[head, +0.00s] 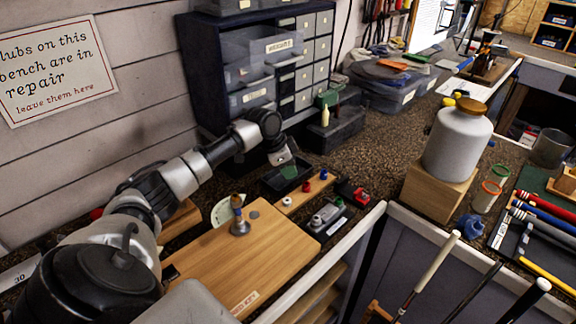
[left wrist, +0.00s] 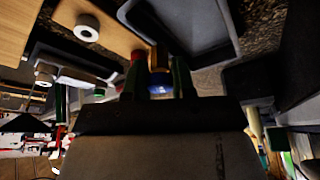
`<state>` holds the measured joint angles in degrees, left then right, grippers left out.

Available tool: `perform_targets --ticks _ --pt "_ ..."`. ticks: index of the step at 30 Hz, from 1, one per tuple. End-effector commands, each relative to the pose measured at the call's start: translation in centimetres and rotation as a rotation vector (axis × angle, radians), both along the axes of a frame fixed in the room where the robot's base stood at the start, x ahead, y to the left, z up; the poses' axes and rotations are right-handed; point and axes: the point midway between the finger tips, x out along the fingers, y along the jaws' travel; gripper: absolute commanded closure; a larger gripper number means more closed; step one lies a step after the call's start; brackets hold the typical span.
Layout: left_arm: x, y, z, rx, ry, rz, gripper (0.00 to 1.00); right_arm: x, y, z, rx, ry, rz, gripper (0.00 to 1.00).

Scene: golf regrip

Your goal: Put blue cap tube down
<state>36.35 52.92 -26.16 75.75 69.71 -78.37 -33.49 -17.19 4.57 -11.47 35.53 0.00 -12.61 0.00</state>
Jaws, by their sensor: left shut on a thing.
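My left gripper (head: 283,158) is low over the bench, just above a dark tray (head: 270,185). In the left wrist view its two dark fingers (left wrist: 157,82) close around a small tube with an amber part and a blue end (left wrist: 160,89). I take this as the blue cap tube; in the head view the gripper hides it. My right gripper is not in view.
A wooden board (head: 225,262) with a small metal stand (head: 239,225) lies in front. A black and red device (head: 352,193) sits right of the strip. Drawers (head: 300,75) and a dark bin (head: 335,128) stand behind. The bench's front edge is close.

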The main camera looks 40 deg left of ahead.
Motion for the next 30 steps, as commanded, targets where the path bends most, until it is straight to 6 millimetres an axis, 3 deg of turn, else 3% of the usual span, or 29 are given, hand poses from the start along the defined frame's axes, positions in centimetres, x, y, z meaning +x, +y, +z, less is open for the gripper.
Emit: perform_targets --ticks 20,21,24,26,30 --pt "0.0 0.0 -1.2 0.001 0.001 -0.001 0.98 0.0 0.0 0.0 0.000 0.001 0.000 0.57" --pt "0.0 0.0 -1.2 0.001 0.001 -0.001 0.72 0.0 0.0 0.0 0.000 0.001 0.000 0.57" --pt "0.0 0.0 -1.2 0.001 0.001 -0.001 0.56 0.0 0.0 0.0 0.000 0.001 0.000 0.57" --pt "0.0 0.0 -1.2 0.001 0.001 0.000 0.49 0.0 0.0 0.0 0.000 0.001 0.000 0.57" --pt "0.0 0.0 -1.2 0.001 0.001 0.000 0.49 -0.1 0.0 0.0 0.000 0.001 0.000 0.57"
